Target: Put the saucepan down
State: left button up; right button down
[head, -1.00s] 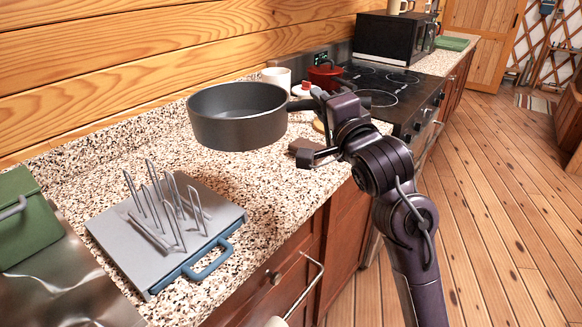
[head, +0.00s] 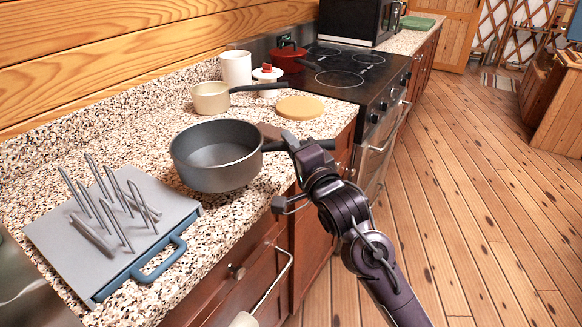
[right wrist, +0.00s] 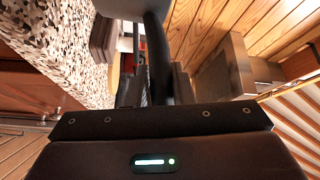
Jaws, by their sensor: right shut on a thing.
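The dark grey saucepan (head: 215,165) is upright and looks empty, over the speckled counter (head: 150,120) near its front edge. I cannot tell whether its base touches the counter. My right gripper (head: 297,150) is shut on its black handle (head: 273,147), at the right of the pan. In the right wrist view the handle (right wrist: 157,65) runs up from between the fingers to the pan's grey side (right wrist: 130,8). My left gripper is not in view.
A rack (head: 120,225) with upright prongs stands left of the pan. Behind are a cream saucepan (head: 211,98), a white canister (head: 236,68) and a round wooden board (head: 300,107). A red pot (head: 287,58) is by the black cooktop (head: 345,68). Bare counter lies behind the saucepan.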

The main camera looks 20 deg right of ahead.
jog(key=shift+f, duration=0.2)
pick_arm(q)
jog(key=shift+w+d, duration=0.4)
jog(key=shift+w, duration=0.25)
pick_arm(e)
jog(key=shift+f, duration=2.15)
jog(key=c, duration=1.6)
grip_release()
jog(key=shift+f, duration=0.2)
jog(key=shift+c, duration=0.2)
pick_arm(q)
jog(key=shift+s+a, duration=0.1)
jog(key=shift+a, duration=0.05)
pick_arm(e)
jog(key=o, duration=0.4)
jog(key=shift+s, duration=0.15)
